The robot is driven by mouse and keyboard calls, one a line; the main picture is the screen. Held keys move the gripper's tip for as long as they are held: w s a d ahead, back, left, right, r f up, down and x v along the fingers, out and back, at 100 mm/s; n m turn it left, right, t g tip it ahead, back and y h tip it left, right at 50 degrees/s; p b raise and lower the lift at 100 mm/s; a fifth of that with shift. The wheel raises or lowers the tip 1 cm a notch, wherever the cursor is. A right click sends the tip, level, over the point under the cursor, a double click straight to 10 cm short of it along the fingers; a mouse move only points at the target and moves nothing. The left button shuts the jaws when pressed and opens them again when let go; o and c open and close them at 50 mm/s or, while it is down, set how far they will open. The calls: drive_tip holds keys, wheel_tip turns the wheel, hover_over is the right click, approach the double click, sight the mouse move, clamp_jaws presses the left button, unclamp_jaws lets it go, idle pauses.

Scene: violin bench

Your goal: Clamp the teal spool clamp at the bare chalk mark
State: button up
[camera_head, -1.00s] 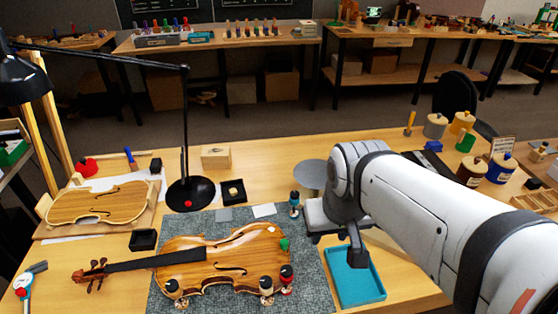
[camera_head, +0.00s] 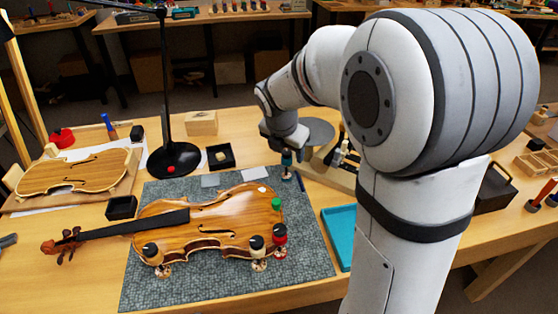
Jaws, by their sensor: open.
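The teal spool clamp (camera_head: 287,163) stands upright near the back right corner of the grey mat. My gripper (camera_head: 287,151) is over its top, pointing down; the fingers are small and partly hidden, and I cannot tell whether they touch it. My gripper is open. The violin (camera_head: 205,222) lies on the mat with its neck to the left. A small pale spot, perhaps the chalk mark (camera_head: 262,189), shows near its upper right edge. A black-topped clamp (camera_head: 151,250), a white one with a dark top (camera_head: 257,246) and a red one (camera_head: 280,235) stand along its near edge.
A green piece (camera_head: 277,204) is at the violin's right end. A black lamp (camera_head: 173,160) stands behind the mat (camera_head: 310,255). A teal tray (camera_head: 340,235) lies to the right, partly behind my arm. Small black boxes (camera_head: 121,207) and (camera_head: 220,156) stand near the mat.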

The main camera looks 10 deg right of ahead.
sight(286, 157)
drive_tip(key=shift+w+a+f+n, duration=0.2)
drive_tip(key=shift+w+f+n, duration=0.7)
drive_tip(key=shift+n, duration=0.2)
drive_tip(key=shift+w+f+b, duration=0.25)
drive_tip(key=shift+f+b, duration=0.05)
drive_tip(key=x, duration=0.3)
drive_tip(key=b+x, duration=0.1)
drive_tip(key=x, duration=0.3)
drive_tip(key=shift+w+d, duration=0.15)
drive_tip(key=shift+w, duration=0.1)
drive_tip(key=shift+r, duration=0.1)
drive_tip(key=c, duration=1.1)
